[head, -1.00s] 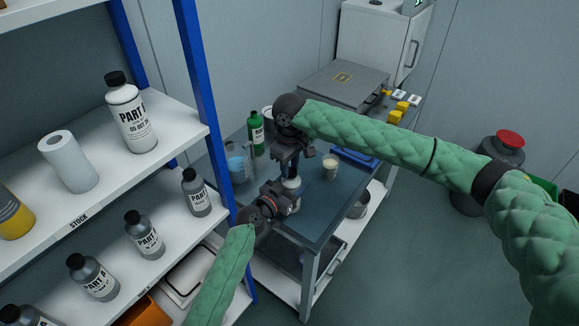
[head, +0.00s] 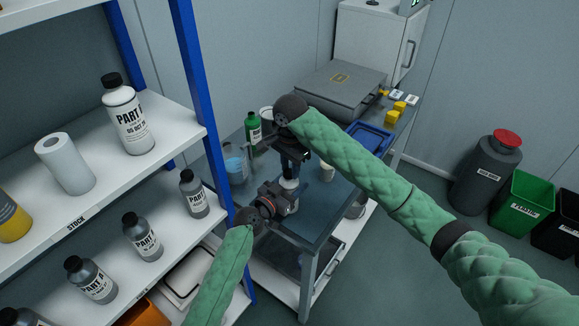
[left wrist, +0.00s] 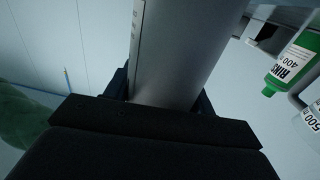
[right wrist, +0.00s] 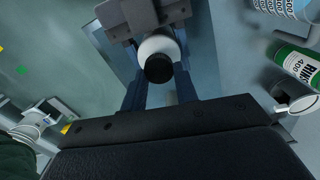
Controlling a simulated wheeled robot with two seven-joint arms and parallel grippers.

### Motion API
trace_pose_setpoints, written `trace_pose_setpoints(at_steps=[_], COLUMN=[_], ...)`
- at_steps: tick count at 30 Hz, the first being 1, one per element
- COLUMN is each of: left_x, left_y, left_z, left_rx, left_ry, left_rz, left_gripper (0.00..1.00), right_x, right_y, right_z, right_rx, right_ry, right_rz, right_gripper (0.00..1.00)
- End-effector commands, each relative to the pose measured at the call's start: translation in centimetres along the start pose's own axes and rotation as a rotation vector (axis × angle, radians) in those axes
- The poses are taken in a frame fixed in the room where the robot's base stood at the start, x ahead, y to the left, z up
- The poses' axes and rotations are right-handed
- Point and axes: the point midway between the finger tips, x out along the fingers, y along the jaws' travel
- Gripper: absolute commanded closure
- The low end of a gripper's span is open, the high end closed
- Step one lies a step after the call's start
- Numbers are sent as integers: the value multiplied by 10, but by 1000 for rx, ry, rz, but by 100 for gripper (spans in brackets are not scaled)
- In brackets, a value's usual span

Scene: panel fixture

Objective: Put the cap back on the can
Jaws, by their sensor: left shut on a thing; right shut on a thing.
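The can (head: 290,184) has a white shoulder and shows small above the bench in the head view. Its grey body (left wrist: 185,50) fills the middle of the left wrist view. My left gripper (head: 287,197) is shut around this body from the left. My right gripper (head: 290,172) points down directly above the can. In the right wrist view the round black cap (right wrist: 158,69) lies between my right fingertips, shut on it, in front of the white shoulder (right wrist: 158,46). I cannot tell whether cap and can touch. The fingers hide the contact in the head view.
A pale cup (head: 327,172) stands just right. A blue tray (head: 371,138) lies behind. The shelf (head: 205,135) stands close on the left.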

Motion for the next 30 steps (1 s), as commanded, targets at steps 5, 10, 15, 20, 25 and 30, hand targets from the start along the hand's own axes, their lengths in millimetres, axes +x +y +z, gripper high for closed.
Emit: trace_pose_setpoints(at_steps=[5, 10, 15, 20, 25, 30], left_x=[0, 0, 0, 0, 0, 0], left_y=[2, 2, 2, 2, 2, 2], left_z=[1, 1, 1, 1, 1, 1], left_rx=[-1, -1, -1, -1, -1, -1], left_ry=[-2, -2, -2, -2, -2, -2], left_rz=[3, 3, 3, 3, 3, 3], left_gripper=[100, 100, 100, 100, 100, 100], right_x=[-1, -1, -1, -1, -1, -1], right_y=[1, 2, 4, 4, 5, 5], right_z=[0, 0, 0, 1, 1, 1], right_rx=[282, 533, 780, 1002, 1160, 1206], right_ry=[0, 0, 0, 0, 0, 0], right_rz=[-3, -3, -4, -4, -4, -5], right_gripper=[91, 91, 91, 91, 91, 91])
